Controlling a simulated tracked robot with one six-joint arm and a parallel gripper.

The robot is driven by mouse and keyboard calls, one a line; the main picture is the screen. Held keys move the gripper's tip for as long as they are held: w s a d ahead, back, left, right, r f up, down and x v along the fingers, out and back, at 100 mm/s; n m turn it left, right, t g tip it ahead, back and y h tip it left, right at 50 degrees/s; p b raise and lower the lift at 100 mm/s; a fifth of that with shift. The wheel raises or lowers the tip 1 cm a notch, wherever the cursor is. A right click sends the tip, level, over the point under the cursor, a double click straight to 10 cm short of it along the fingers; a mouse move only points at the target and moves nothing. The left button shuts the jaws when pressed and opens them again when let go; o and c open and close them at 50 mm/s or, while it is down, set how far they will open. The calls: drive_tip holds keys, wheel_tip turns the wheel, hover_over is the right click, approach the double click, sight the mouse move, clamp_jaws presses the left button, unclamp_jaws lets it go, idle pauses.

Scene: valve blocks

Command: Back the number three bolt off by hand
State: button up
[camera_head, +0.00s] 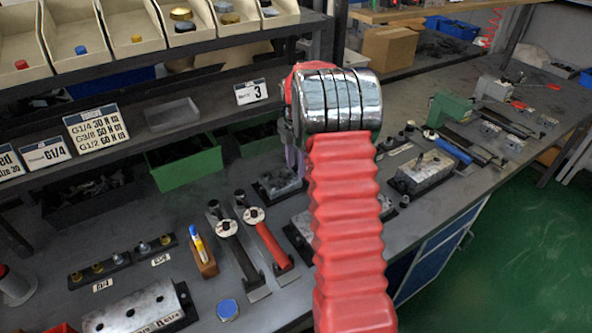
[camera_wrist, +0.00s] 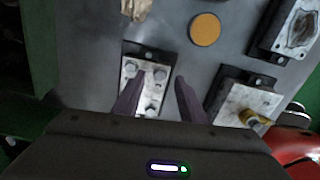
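A small metal valve block (camera_wrist: 153,97) on a dark base plate lies between and beyond my fingers in the wrist view. It has several bolt heads; one bolt (camera_wrist: 160,73) is near its far right corner. I see no numbers on the bolts, so I cannot tell which is number three. My gripper (camera_wrist: 157,78) is open, its two purple fingers apart on either side of the block, with nothing held. Contact or height above the block cannot be told. In the head view the block (camera_head: 278,183) lies below my fingers, which are mostly hidden behind my red-sleeved arm.
A second block (camera_wrist: 232,98) with a brass fitting (camera_wrist: 254,118) lies close to the right. An orange disc (camera_wrist: 205,29) lies beyond. Torque wrenches (camera_head: 268,238), a bolt rack (camera_head: 120,262) and a shelf with a "3" sign (camera_head: 250,92) surround the bench area.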

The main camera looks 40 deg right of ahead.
sight(296, 175)
wheel_tip(296, 175, up, 11)
idle(0.4)
idle(0.5)
